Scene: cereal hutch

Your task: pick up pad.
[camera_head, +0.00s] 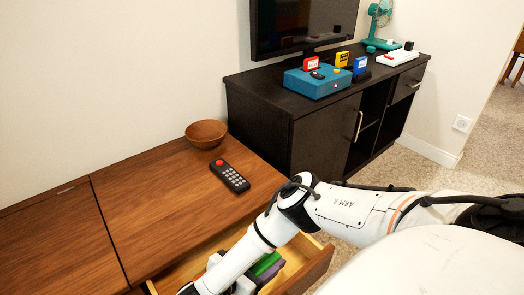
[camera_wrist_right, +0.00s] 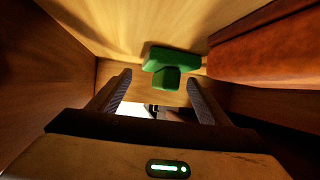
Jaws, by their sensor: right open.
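A green object (camera_wrist_right: 172,62) with a blocky stem lies in the open drawer (camera_head: 318,268); I cannot tell for sure whether it is the pad. In the head view a green thing (camera_head: 266,262) also shows in the drawer, partly hidden by my right arm. My right gripper (camera_wrist_right: 158,80) is open inside the drawer, its two fingers on either side of the green object's lower part, with no clear contact. A white piece (camera_wrist_right: 137,108) shows low between the fingers. My left gripper is not in view.
The drawer's walls and reddish-brown front (camera_wrist_right: 265,50) stand close around my right gripper. A purple item (camera_head: 272,274) lies by the green one. A dark remote (camera_head: 230,176) and a wooden bowl (camera_head: 206,133) sit on the tabletop above. A blue console (camera_head: 318,82) stands on the black cabinet.

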